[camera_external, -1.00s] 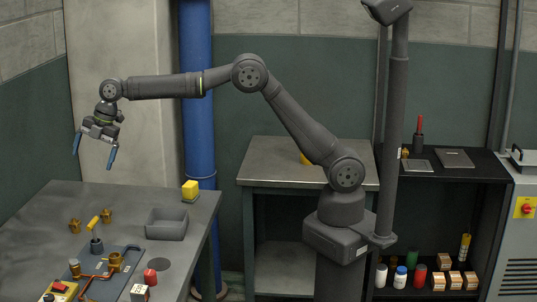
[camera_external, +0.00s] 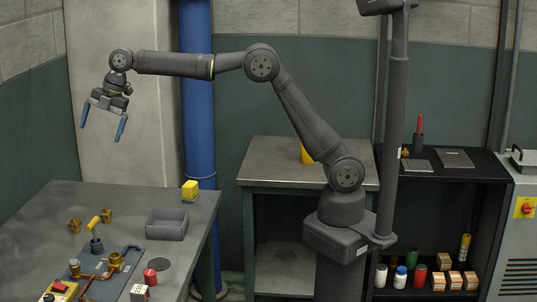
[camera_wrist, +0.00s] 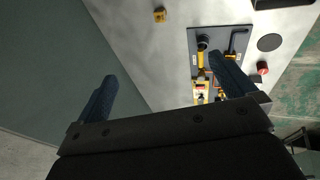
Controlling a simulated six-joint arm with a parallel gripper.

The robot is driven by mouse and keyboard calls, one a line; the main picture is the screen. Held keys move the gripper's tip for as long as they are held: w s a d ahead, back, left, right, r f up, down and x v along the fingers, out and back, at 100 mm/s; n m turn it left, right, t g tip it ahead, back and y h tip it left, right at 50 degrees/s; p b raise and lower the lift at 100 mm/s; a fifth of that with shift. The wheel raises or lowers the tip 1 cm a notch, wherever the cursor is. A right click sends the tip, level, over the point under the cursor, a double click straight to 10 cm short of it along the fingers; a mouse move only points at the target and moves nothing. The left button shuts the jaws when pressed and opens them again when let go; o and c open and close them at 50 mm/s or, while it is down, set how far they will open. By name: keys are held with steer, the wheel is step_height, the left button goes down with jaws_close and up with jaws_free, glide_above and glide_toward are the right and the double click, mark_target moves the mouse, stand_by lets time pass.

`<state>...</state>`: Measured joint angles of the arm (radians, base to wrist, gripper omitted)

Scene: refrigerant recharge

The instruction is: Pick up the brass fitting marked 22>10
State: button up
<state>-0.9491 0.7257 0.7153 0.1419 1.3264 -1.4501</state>
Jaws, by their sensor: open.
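Two small brass fittings stand on the grey table's left part in the external view, one on the left (camera_external: 74,225) and one to its right (camera_external: 106,215). Their markings are too small to read, so I cannot tell which is 22>10. One brass fitting (camera_wrist: 160,14) shows at the top of the wrist view. My gripper (camera_external: 102,122) is open and empty, high above the table, with its blue fingers pointing down.
A blue-grey board (camera_external: 128,256) with copper pipework and a yellow-handled tool (camera_external: 93,223) lies in front of the fittings. A grey bin (camera_external: 166,231), a yellow block (camera_external: 190,188) and a red-capped item (camera_external: 150,277) stand to the right. The table's back left is bare.

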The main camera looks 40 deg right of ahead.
steer(key=shift+c, duration=0.2)
steer(key=c, duration=0.9)
steer(key=shift+f, duration=0.1)
steer(key=n+t+y, duration=0.2)
steer(key=n+t, duration=0.3)
steer(key=n, duration=1.2)
glide_toward(75, 220)
steer(key=x, duration=0.5)
steer(key=shift+w+a+f, duration=0.15)
steer(key=shift+w+a, duration=0.05)
steer(key=shift+a, duration=0.05)
steer(key=shift+x, duration=2.55)
